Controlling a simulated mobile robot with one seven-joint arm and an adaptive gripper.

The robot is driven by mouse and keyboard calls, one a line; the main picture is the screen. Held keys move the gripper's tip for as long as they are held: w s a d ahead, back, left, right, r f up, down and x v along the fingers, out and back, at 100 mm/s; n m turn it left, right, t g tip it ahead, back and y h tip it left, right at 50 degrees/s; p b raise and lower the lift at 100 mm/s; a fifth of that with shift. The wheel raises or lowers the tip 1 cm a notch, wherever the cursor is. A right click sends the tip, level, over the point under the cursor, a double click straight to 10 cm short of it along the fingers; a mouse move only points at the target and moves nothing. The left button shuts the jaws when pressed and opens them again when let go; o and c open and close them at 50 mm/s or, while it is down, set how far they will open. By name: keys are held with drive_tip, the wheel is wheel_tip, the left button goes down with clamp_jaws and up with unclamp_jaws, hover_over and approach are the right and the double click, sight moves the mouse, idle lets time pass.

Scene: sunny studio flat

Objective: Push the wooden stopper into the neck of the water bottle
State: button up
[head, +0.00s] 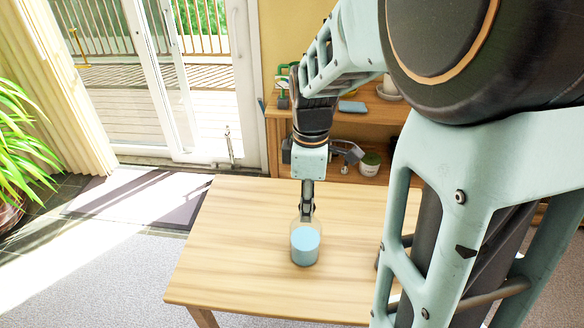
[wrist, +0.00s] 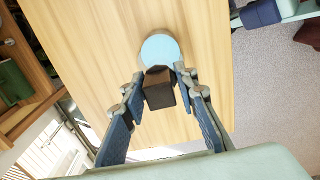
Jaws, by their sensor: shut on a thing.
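The water bottle (head: 305,247) stands upright on the wooden table and shows light blue water inside. In the wrist view the bottle (wrist: 160,48) appears from above as a pale blue round shape. My gripper (head: 307,209) points down at the top of the bottle in the head view. In the wrist view my gripper (wrist: 159,76) is shut on the dark brown wooden stopper (wrist: 158,94), which overlaps the near edge of the bottle. The bottle's neck is hidden, so I cannot tell whether the stopper touches it or sits in it.
The table top (head: 235,235) is clear around the bottle. A wooden shelf unit (head: 385,130) with a white pot (head: 369,163) and other items stands behind. A glass door (head: 180,80) is at the back left, and a plant (head: 18,140) is at the left edge.

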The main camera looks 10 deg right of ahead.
drive_tip(key=shift+s+f, duration=0.2)
drive_tip(key=shift+f, duration=0.05)
drive_tip(key=o, duration=1.2)
drive_tip(key=shift+w+r, duration=0.1)
drive_tip(key=shift+o, duration=0.3)
drive_tip(key=o, duration=0.4)
drive_tip(key=shift+w+r, duration=0.1)
drive_tip(key=shift+r+p, duration=2.75)
drive_tip(key=shift+r, duration=0.75)
